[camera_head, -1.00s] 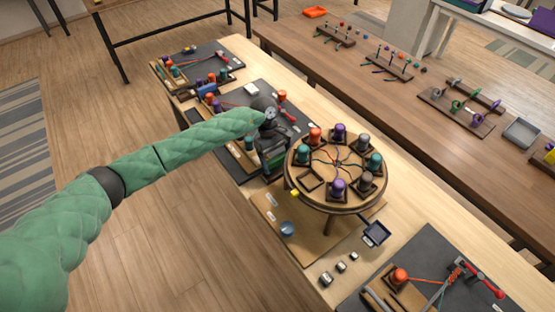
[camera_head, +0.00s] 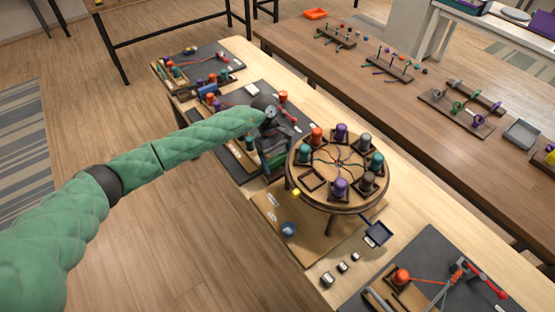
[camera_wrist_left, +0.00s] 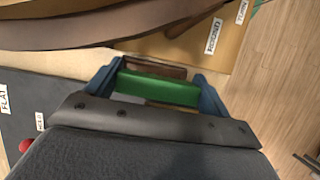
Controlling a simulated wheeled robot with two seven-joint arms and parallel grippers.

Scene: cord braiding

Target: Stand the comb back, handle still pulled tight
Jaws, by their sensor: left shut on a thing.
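My left gripper (camera_head: 276,160) is beside the left rim of the round braiding stand (camera_head: 345,204), low over the table. In the left wrist view its blue fingers (camera_wrist_left: 158,85) are shut on a green bar-shaped piece (camera_wrist_left: 160,88). I cannot tell whether this piece is the comb or a handle. A red-handled tool (camera_head: 288,115) lies on the dark mat behind the gripper. Another red handle (camera_head: 488,285) is at the lower right, near an orange bobbin (camera_head: 401,275) with an orange cord. My right gripper is not in view.
The round stand carries several bobbins, with cords meeting in its middle. A small dark tray (camera_head: 378,233), a blue bowl (camera_head: 288,228) and several small blocks (camera_head: 341,267) lie in front. The brown table (camera_head: 400,110) behind holds other racks.

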